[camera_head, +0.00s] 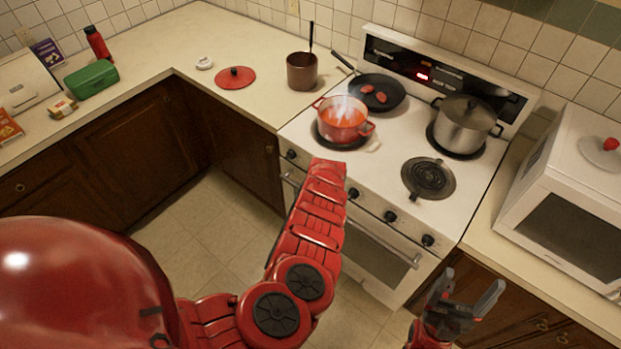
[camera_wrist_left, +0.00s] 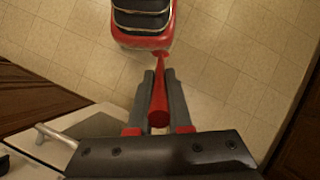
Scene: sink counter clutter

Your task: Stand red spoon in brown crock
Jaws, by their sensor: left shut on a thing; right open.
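The brown crock (camera_head: 301,74) stands upright on the counter left of the stove, with a thin dark utensil rising from it. In the left wrist view, my left gripper (camera_wrist_left: 160,76) is shut on a slim red handle, which I take as the red spoon (camera_wrist_left: 158,112). One end of it points toward the camera; its other end is not clear. The gripper is over the floor in front of the stove. In the head view, the left gripper and spoon are not discernible beyond my red forearm. My right gripper (camera_head: 466,298) is open and empty, low in front of the right-hand cabinets.
A red pot (camera_head: 362,130) of steaming red food sits on the stove, near the crock. A black pan (camera_head: 392,85) and a steel pot (camera_head: 466,126) stand behind and right. A red lid (camera_head: 235,77) lies left of the crock. A white microwave (camera_head: 570,170) stands right.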

